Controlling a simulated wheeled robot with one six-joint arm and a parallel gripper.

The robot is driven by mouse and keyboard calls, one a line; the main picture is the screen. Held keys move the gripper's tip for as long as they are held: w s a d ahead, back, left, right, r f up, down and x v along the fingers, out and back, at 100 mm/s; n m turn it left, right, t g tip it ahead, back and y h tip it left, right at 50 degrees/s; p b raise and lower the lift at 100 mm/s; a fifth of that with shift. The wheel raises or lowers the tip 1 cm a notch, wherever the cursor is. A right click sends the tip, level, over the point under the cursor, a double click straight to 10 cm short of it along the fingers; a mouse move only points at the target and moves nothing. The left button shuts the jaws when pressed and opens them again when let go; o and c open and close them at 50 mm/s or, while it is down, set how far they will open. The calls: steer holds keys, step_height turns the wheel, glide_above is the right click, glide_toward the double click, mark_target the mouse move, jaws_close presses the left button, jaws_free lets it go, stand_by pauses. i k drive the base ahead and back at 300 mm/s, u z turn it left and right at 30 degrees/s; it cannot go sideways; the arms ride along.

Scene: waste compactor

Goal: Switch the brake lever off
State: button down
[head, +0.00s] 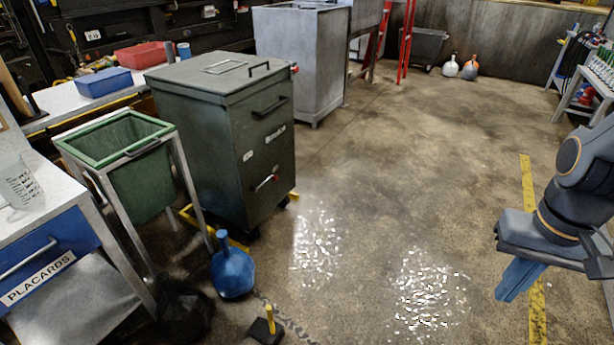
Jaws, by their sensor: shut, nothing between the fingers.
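A dark green wheeled bin (215,145) with a lid stands left of centre. A short yellow upright lever on a black base (267,326) stands on the floor at the bottom of the view. I cannot tell for sure which is the brake lever, nor its setting. My gripper (512,290) is at the right, fingers pointing down, shut and empty, well apart from both.
A green open bin in a metal frame (121,140), a blue flask-shaped container (232,270) and a dark bag (184,315) are at the left. A blue drawer (45,262) marked PLACARDS is at lower left. The floor between my gripper and the wheeled bin is clear.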

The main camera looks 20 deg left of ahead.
mark_target(255, 189)
steer(key=i, duration=0.6)
steer(key=u, duration=0.9)
steer(key=i, duration=0.55)
steer(key=u, duration=0.6)
